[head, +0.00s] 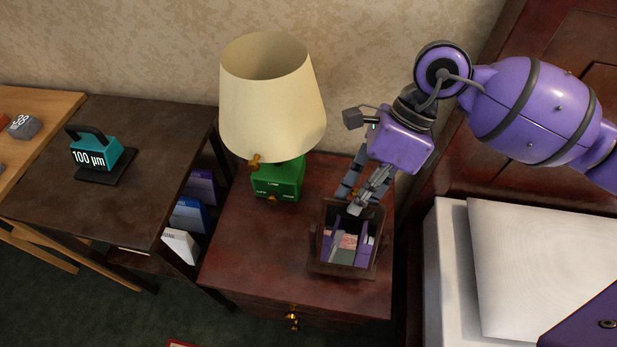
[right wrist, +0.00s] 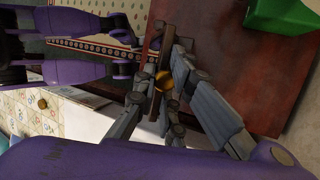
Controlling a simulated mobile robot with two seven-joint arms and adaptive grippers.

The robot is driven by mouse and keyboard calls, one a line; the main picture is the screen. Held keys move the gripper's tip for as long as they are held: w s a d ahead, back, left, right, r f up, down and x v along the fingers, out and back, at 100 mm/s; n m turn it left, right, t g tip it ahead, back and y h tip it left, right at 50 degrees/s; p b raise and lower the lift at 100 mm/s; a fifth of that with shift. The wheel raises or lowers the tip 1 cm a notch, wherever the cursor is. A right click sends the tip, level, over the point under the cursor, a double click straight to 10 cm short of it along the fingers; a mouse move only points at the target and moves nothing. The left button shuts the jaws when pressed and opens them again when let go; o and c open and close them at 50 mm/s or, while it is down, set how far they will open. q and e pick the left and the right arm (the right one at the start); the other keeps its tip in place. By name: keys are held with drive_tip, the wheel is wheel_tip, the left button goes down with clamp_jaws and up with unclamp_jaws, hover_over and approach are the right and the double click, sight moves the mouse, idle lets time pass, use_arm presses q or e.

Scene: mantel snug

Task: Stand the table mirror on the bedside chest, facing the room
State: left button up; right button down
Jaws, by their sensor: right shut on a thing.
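The table mirror (head: 318,245) has a dark wooden frame and is upright over the front right part of the bedside chest (head: 245,240). Its glass faces the front of the chest and reflects purple parts. I cannot tell for sure whether its foot touches the chest top. My right gripper (head: 358,208) comes down from above and behind and is shut on the mirror's top edge. In the right wrist view, the fingers (right wrist: 160,95) close around a dark wooden bar of the mirror (right wrist: 166,62), with a brass part beside it.
A lamp with a cream shade (head: 270,100) and green base (head: 278,180) stands at the chest's back left. A dark side table (head: 120,205) with a teal block (head: 95,152) is at left. A bed with a white pillow (head: 545,265) is at right. The chest's front left is clear.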

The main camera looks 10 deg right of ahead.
drive_tip(key=shift+w+d+f, duration=0.1)
drive_tip(key=shift+w+f, duration=0.2)
drive_tip(key=shift+f, duration=0.1)
drive_tip(key=shift+w+d+f, duration=0.1)
drive_tip(key=shift+w+f, duration=0.05)
drive_tip(key=shift+f, duration=0.8)
drive_tip(key=shift+w+f, duration=0.1)
drive_tip(key=shift+f, duration=0.8)
drive_tip(key=c, duration=2.3)
unclamp_jaws()
drive_tip(key=shift+f, duration=0.2)
drive_tip(key=o, duration=0.5)
drive_tip(key=shift+r, duration=0.1)
drive_tip(key=shift+c, duration=0.2)
drive_tip(key=v, duration=1.2)
